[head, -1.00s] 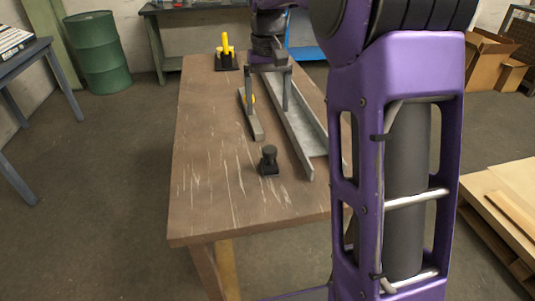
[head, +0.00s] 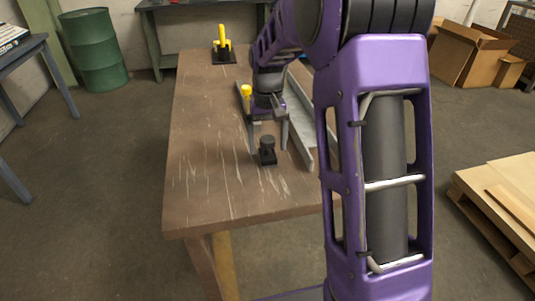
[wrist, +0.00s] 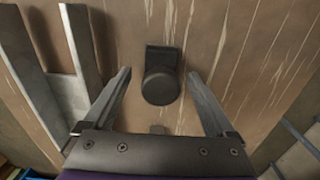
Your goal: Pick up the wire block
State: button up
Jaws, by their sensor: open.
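A small black block with a round knob on top (head: 267,154), which I take to be the wire block, stands upright on the wooden table. In the wrist view its dark round top and square base (wrist: 161,80) show between my fingers. My gripper (head: 268,148) is open and points down at the block, one finger on each side. In the wrist view my gripper (wrist: 160,77) has a gap between each finger and the knob. I cannot tell how far the fingertips are above the table.
A long grey metal channel (head: 300,140) lies right of the block. A yellow-handled black fixture (head: 223,57) stands at the table's far end. The table's left side is clear.

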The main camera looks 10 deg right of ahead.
jog(key=shift+f, duration=0.95)
jog(key=shift+c, duration=0.2)
grip_shut()
